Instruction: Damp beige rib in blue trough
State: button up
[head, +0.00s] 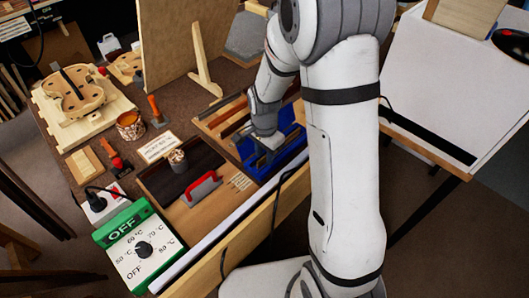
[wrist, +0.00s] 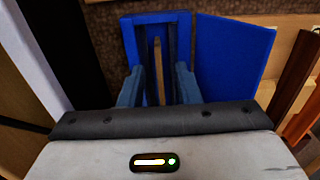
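The blue trough (head: 282,160) lies at the right end of the bench in the head view, under my gripper (head: 268,142). In the wrist view the trough (wrist: 150,20) is a narrow blue channel straight ahead. The beige rib (wrist: 157,72) is a thin strip lying lengthwise along the channel, between my fingers. My gripper (wrist: 158,78) has its fingers apart, one on each side of the rib, with gaps showing on both sides. The near end of the rib is hidden by my gripper body. I cannot tell whether there is water in the trough.
A flat blue panel (wrist: 232,55) stands right of the trough. Brown wood strips (wrist: 298,85) lie further right. On the bench are a red-handled tool (head: 202,188), a green control box reading OFF (head: 140,245), a brush jar (head: 130,125) and a violin mould (head: 75,95).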

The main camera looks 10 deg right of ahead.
jog(key=shift+r, duration=0.1)
notch_tip(320, 180, up, 7)
jog(key=shift+r, duration=0.3)
dwell(0.4)
jog(key=shift+d+r+p, duration=0.1)
jog(key=shift+r+p, duration=0.1)
jog(key=shift+p, duration=0.1)
jog(key=s+d+r+n+t+p, duration=0.1)
jog(key=s+d+r+n, duration=0.1)
jog(key=s+r+n, duration=0.3)
jog(key=s+d+r+n+t+p, duration=0.1)
jog(key=s+d+r+n, duration=0.2)
jog(key=s+r, duration=0.6)
jog(key=s+n, duration=0.2)
jog(key=s, duration=0.1)
jog(key=shift+d+r+n+t+p, duration=0.2)
jog(key=shift+n+t+p, duration=0.1)
jog(key=shift+n+p, duration=0.1)
